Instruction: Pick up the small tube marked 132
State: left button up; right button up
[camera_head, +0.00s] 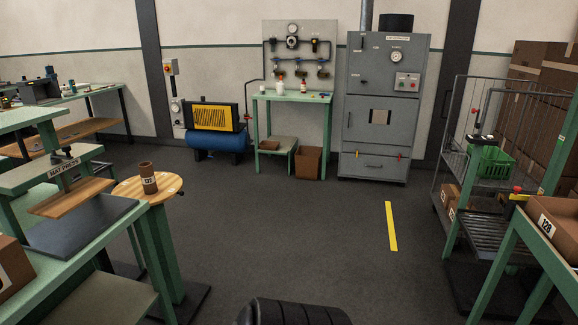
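A small brown tube (148,178) stands upright on a round wooden stool-like top (128,188) at the left. Its white label is small and seems to read 132, though the digits are hard to make out. The round top stands beside a green bench (95,240) on the left. Neither of my grippers shows in the head view, so nothing is seen touching the tube.
A press marked MAT PRESS (65,170) stands on the left bench, close to the tube. A box marked 128 (555,222) sits on a green table at the right. A wire cart (452,160) stands behind it. The middle floor (290,225) is clear, with a yellow strip (391,226).

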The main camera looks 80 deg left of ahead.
aim_at(147, 176)
jog(key=u, duration=3.7)
